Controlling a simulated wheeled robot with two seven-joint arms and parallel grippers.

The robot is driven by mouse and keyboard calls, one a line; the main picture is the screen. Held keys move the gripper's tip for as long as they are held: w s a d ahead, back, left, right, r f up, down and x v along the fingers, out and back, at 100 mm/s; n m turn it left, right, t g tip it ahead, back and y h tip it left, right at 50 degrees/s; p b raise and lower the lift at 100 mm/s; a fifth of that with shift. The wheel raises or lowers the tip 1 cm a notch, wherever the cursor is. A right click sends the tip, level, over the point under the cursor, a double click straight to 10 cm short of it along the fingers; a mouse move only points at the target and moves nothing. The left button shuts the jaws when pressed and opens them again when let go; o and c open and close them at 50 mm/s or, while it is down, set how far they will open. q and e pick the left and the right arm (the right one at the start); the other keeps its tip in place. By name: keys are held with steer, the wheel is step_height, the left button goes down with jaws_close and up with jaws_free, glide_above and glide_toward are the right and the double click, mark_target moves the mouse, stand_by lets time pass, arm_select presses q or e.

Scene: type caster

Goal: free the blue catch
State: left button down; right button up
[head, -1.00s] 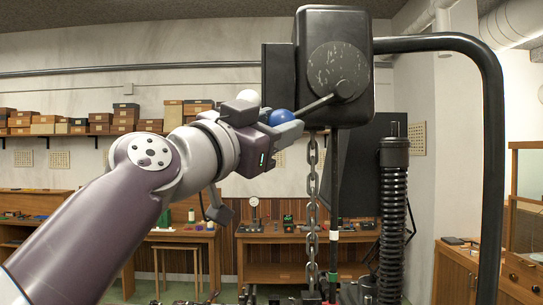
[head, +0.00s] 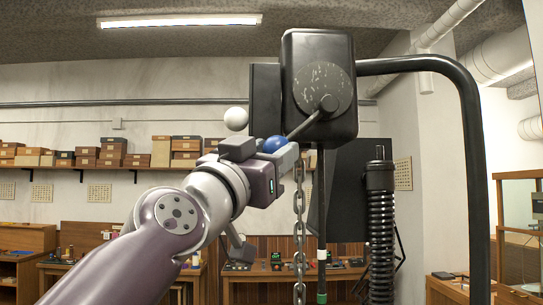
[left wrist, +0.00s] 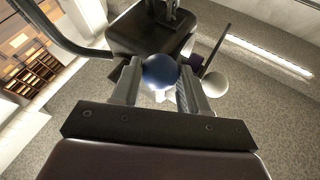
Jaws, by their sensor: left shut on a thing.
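The blue catch is a blue ball knob (head: 272,144) on a short dark lever (head: 302,130). The lever slopes down and left from a round hub (head: 328,103) on a black box (head: 345,47). My left gripper (head: 284,151) is shut on the blue knob. In the left wrist view the blue knob (left wrist: 159,71) sits between the two grey fingers of my left gripper (left wrist: 157,88). A white ball (head: 236,118) is just above and left of the gripper; it also shows in the left wrist view (left wrist: 214,82). My right gripper is out of view.
A hanging chain (head: 299,240) and a dark rod (head: 321,220) drop below the box. A thick black bent tube (head: 471,130) and a ribbed black column (head: 381,235) stand to the right. Workbenches and shelved boxes (head: 112,150) are far behind.

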arm_select(q)
steer(key=c, duration=0.8)
jaws_free()
steer(key=shift+w+d+f, duration=0.1)
steer(key=shift+w+f, duration=0.05)
steer(key=shift+f, duration=0.2)
steer(key=shift+o, duration=1.1)
steer(key=shift+r, duration=0.1)
steer(key=b+v, duration=0.8)
steer(key=v, duration=0.5)
steer(key=shift+s+r+b, duration=0.2)
steer(key=shift+s+b, duration=0.05)
steer(key=shift+b, duration=0.1)
